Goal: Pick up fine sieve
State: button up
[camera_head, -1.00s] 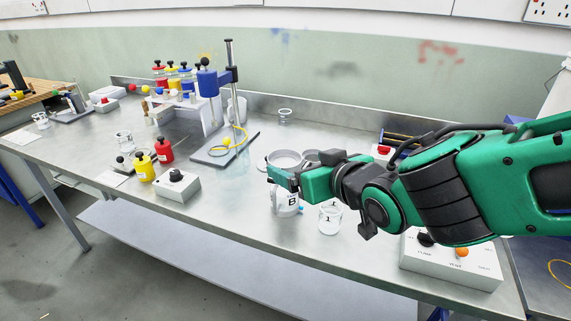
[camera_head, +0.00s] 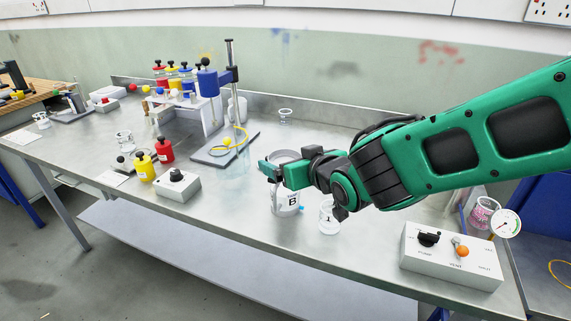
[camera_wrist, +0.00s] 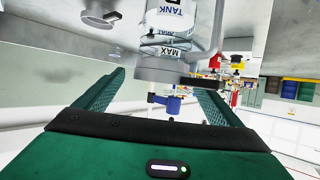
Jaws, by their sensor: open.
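A shallow grey ring (camera_head: 284,156), which looks like a sieve, shows partly behind my gripper (camera_head: 270,172) in the head view; I cannot read whether it is the fine one. My gripper is open and empty, beside the ring and above the jug marked B (camera_head: 287,202). The wrist view is upside down. There, a grey band (camera_wrist: 160,72) shows at the mouth end of the marked tank (camera_wrist: 168,25), just past the open fingers (camera_wrist: 163,98). A round grey piece with a dark-ended tab (camera_wrist: 99,14) is at upper left in that view.
A glass beaker (camera_head: 328,218) stands right of the jug. A white control box (camera_head: 450,258) sits at front right.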

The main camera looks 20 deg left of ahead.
jog(key=c, duration=1.2)
